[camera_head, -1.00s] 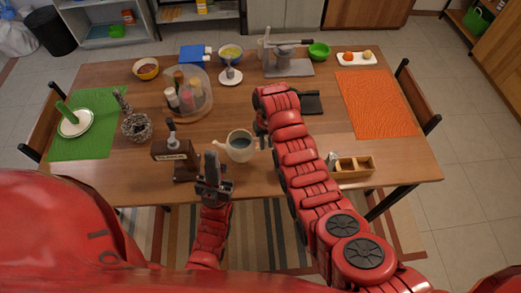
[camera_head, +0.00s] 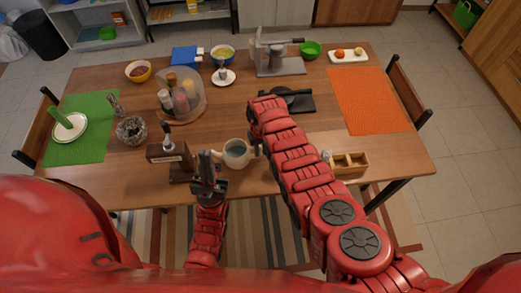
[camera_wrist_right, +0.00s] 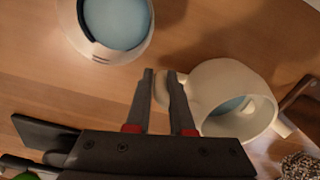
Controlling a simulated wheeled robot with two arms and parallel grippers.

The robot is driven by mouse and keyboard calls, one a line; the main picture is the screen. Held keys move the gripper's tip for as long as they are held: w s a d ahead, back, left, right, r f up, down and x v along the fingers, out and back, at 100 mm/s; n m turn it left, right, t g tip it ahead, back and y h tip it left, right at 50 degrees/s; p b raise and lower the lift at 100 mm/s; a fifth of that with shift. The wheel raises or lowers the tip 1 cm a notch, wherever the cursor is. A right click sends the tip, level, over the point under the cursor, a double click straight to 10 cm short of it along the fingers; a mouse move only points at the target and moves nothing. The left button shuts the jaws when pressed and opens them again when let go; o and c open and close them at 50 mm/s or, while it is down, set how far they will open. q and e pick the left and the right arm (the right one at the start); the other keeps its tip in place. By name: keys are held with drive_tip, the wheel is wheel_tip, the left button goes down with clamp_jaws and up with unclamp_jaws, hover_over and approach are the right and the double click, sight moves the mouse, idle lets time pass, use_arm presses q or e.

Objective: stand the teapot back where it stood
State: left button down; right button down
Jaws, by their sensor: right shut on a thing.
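In the head view the right fingers are mostly hidden by my arm. Whether the teapot's base touches the table is unclear. My left gripper (camera_head: 207,162) is just left of the teapot, by the dark wooden stand; its jaw gap is not clear.
The dark wooden stand (camera_head: 168,152) is left of the teapot. A wooden compartment box (camera_head: 350,162) is to the right, beyond my right arm. A spice carousel (camera_head: 181,97) and a black tray (camera_head: 298,103) stand further back. A pale round thing (camera_wrist_right: 73,30) is partly seen in the wrist view.

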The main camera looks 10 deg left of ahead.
drive_tip(key=shift+f, duration=0.2)
drive_tip(key=c, duration=0.8)
unclamp_jaws()
drive_tip(key=shift+r, duration=0.1)
